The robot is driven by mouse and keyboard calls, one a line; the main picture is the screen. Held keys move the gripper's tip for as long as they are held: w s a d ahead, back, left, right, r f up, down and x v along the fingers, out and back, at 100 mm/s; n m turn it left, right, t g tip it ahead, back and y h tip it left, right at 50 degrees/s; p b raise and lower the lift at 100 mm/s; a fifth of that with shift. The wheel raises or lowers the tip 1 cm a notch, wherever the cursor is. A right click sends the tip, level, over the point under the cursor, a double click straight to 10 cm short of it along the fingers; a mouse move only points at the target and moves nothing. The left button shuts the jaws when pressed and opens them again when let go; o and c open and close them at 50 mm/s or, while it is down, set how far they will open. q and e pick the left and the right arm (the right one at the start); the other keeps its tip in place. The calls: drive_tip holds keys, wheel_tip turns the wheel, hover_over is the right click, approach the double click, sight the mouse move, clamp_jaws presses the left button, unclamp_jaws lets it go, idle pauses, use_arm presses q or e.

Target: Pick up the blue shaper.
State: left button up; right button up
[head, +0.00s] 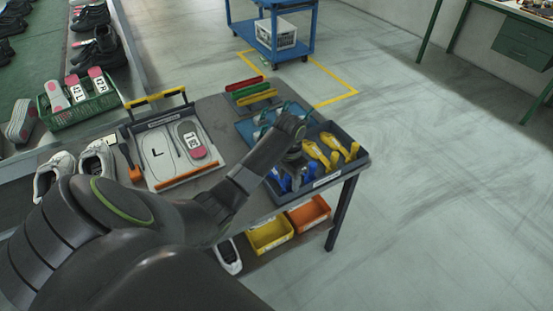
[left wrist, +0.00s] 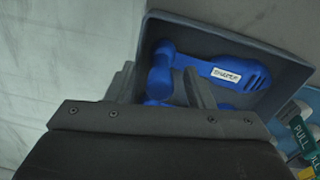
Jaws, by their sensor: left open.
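In the head view, a blue shaper (head: 283,181) lies in the left part of a dark bin at the table's right end, partly hidden by my left arm. In the left wrist view, a blue shaper (left wrist: 238,75) with a white label lies in the bin (left wrist: 290,57), its rounded end toward my gripper. More blue shows below it, mostly hidden. My left gripper (left wrist: 160,85) is open, with its fingers on either side of the shaper's rounded end. I cannot tell whether they touch it. My right gripper is out of view.
Yellow shapers (head: 319,154) lie in the bin's right part. A blue tray (head: 246,131) stands behind it, and a white board with outlines (head: 160,168) lies to the left. Yellow (head: 270,236) and orange (head: 309,214) bins sit below. The floor to the right is clear.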

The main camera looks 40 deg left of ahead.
use_arm(q)
clamp_jaws()
idle(0.3)
wheel_tip(320, 180, up, 5)
drive_tip(key=shift+w+r, duration=0.1)
drive_tip(key=shift+r, duration=0.1)
wheel_tip(320, 180, up, 4)
drive_tip(key=shift+f+p, duration=0.25)
drive_tip(key=shift+p, duration=0.85)
drive_tip(key=shift+r+p, duration=0.6)
drive_tip(key=shift+p, duration=0.05)
drive_tip(key=shift+f, duration=0.1)
